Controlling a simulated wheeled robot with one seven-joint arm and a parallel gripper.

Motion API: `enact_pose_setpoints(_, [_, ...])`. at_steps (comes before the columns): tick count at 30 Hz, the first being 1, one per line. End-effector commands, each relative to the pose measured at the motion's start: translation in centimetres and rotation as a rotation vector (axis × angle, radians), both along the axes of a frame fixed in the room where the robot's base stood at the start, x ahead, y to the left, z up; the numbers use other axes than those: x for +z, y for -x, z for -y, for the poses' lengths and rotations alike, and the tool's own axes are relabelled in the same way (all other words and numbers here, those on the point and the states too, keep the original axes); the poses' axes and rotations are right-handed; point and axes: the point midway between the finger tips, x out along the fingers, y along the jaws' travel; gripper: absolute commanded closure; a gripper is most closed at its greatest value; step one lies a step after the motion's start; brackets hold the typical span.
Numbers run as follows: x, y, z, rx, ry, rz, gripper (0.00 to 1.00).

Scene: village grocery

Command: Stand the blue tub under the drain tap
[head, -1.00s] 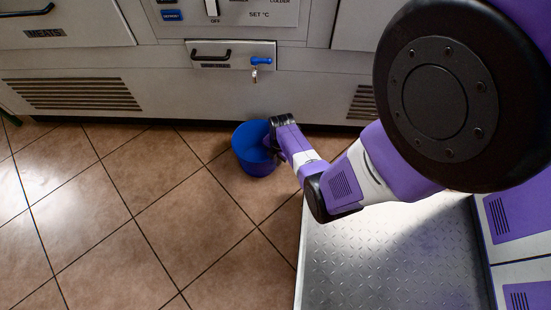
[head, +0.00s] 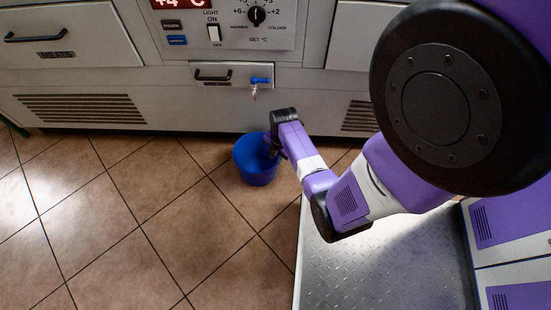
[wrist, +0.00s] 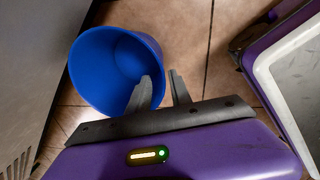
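The blue tub (head: 257,170) stands upright on the tiled floor close to the cabinet front. In the head view it appears straight below the drain tap (head: 260,81), which has a blue handle; the depth between them is hard to judge. My gripper (head: 271,143) is at the tub's right rim. In the wrist view the tub (wrist: 100,65) shows its open mouth, empty as far as I see. My gripper's fingers (wrist: 160,80) are apart, one over the tub's mouth and one outside its right side, with a gap beside the wall.
Free tiled floor (head: 130,230) lies left of and in front of the tub. My base platform is at the lower right.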

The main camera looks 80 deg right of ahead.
Motion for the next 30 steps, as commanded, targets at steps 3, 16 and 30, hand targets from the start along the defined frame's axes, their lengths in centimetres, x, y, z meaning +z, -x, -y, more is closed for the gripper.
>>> enact_pose_setpoints(3, [0.1, -0.1, -1.0, -0.017, 0.015, 0.006, 0.75])
enact_pose_setpoints(16, [4.2, -1.8, -14.3, -0.33, 0.203, 0.377, 0.75])
enact_pose_setpoints(30, [25.6, 0.4, -29.2, -0.654, -0.279, 0.996, 0.75])
